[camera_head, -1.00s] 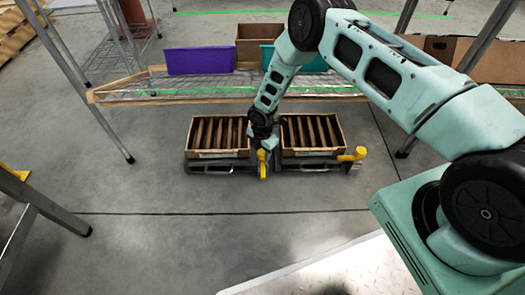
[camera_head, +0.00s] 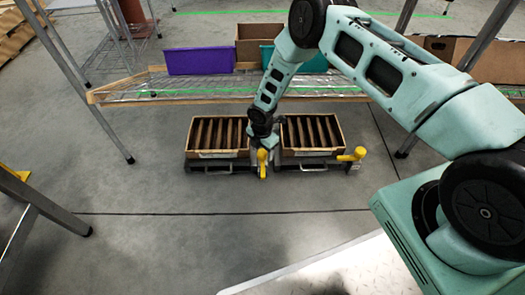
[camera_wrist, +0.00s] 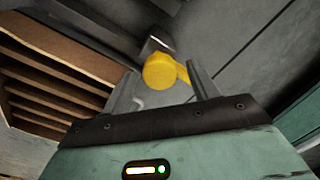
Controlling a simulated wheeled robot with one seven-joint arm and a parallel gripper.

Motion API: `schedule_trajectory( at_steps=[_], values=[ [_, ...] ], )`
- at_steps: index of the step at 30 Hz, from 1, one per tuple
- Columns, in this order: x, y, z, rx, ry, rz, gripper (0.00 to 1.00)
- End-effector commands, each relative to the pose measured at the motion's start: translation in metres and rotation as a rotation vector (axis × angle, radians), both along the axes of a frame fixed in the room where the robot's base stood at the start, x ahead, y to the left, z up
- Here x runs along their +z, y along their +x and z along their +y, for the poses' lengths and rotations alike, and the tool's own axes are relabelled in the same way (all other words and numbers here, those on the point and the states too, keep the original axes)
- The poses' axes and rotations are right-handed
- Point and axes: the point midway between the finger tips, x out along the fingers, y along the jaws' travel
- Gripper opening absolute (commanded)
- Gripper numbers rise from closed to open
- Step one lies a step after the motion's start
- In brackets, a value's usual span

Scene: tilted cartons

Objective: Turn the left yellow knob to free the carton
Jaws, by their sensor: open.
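The left yellow knob (camera_head: 262,158) is at the right front corner of the left carton's holder, low near the floor. In the wrist view the yellow knob (camera_wrist: 160,72) lies between my two fingers, with a yellow arm reaching to the right finger. My gripper (camera_wrist: 160,85) is open around the knob; I cannot tell whether a finger touches it. The left carton (camera_head: 218,134) is brown, tilted, and has several slats inside. It also shows in the wrist view (camera_wrist: 60,85). My wrist hides part of the gap between the cartons.
A right carton (camera_head: 311,132) sits beside it, with its own yellow knob (camera_head: 353,155) at its right front corner. A shelf (camera_head: 200,90) with a purple bin (camera_head: 200,60) stands behind. The floor in front is clear.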

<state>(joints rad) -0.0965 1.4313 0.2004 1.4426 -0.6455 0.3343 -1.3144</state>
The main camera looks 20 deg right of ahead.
Motion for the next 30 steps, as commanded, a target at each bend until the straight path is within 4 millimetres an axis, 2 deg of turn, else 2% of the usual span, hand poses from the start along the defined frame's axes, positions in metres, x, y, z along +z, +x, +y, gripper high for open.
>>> schedule_trajectory(
  at_steps=[1,12,18,24,30],
  values=[
    [0.012,0.001,0.0,0.0,0.001,-0.003,0.59],
    [0.098,0.001,0.0,0.001,0.0,-0.002,0.59],
    [0.138,0.001,0.0,0.0,0.0,-0.001,0.59],
    [0.16,0.0,-0.001,0.0,0.0,0.0,0.59],
    [0.165,0.0,0.0,0.0,0.0,0.001,0.59]
  ],
)
